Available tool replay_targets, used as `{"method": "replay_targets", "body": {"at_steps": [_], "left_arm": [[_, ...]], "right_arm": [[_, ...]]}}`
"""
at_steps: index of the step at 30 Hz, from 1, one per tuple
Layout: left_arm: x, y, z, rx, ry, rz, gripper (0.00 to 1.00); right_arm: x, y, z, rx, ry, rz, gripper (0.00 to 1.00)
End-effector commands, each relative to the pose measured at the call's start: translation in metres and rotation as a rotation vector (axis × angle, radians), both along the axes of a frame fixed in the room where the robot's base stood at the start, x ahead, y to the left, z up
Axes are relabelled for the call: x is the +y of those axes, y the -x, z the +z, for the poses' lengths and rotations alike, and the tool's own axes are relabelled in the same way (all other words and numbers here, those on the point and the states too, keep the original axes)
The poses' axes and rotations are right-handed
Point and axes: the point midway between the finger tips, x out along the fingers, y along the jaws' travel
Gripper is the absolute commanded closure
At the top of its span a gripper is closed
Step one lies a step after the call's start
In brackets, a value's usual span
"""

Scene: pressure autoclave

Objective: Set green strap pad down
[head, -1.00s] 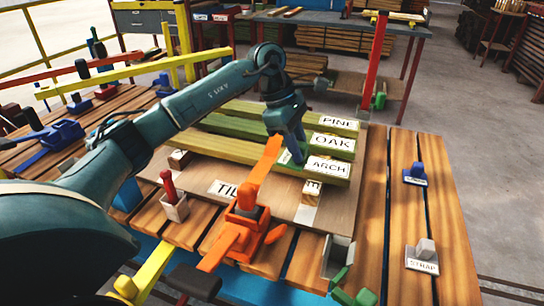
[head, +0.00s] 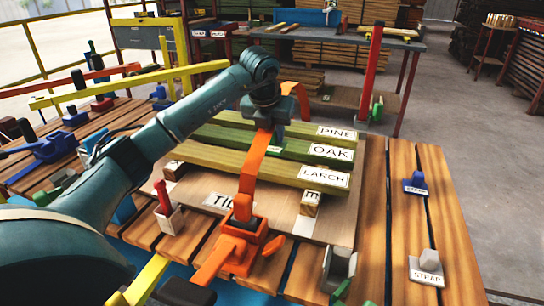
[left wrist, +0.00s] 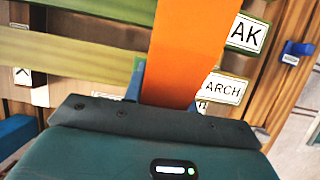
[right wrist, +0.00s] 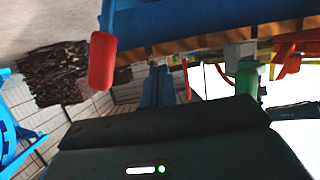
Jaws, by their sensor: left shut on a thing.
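My left gripper (head: 272,132) is above the stacked boards, shut on the orange strap (head: 252,165). In the left wrist view the strap (left wrist: 190,50) runs between its fingers. The strap rises from the orange ratchet (head: 240,222), and an orange loop shows behind the gripper. A small green patch with a pale mark (head: 275,149) shows just below the gripper on the OAK board; I cannot tell if it is the green strap pad. My right gripper (right wrist: 158,88) is out of the head view; its fingers look together and empty.
Boards labelled PINE (head: 336,132), OAK (head: 331,152) and LARCH (head: 325,177) lie on the slatted bench. A grey STRAP holder (head: 428,262) and a blue holder (head: 415,182) stand at right. A red-handled tool (head: 165,200) stands at left. The bench's right slats are mostly clear.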

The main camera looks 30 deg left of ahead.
Motion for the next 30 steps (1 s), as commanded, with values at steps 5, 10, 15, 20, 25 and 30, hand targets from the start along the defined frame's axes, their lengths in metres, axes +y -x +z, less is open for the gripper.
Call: {"method": "replay_targets", "body": {"at_steps": [5,10,15,20,25,30], "left_arm": [[0.000,0.000,-0.018,-0.001,0.001,-0.002,0.96],[0.000,0.001,-0.038,0.002,0.002,-0.003,0.96],[0.000,0.000,-0.055,-0.001,0.001,-0.003,0.96],[0.000,0.000,-0.054,-0.001,0.001,-0.003,0.96],[0.000,0.000,-0.056,0.000,0.001,-0.004,0.71],[0.000,0.000,-0.056,0.000,0.001,-0.004,0.57]], "right_arm": [[0.002,-0.003,-0.003,-0.005,0.010,0.009,1.00],[0.003,-0.004,-0.007,-0.005,0.016,0.015,1.00],[0.007,-0.004,-0.011,0.000,0.024,0.027,1.00],[0.007,-0.003,-0.011,0.000,0.023,0.029,1.00],[0.007,-0.003,-0.012,0.000,0.027,0.029,1.00],[0.006,-0.004,-0.012,0.000,0.028,0.028,1.00]]}}
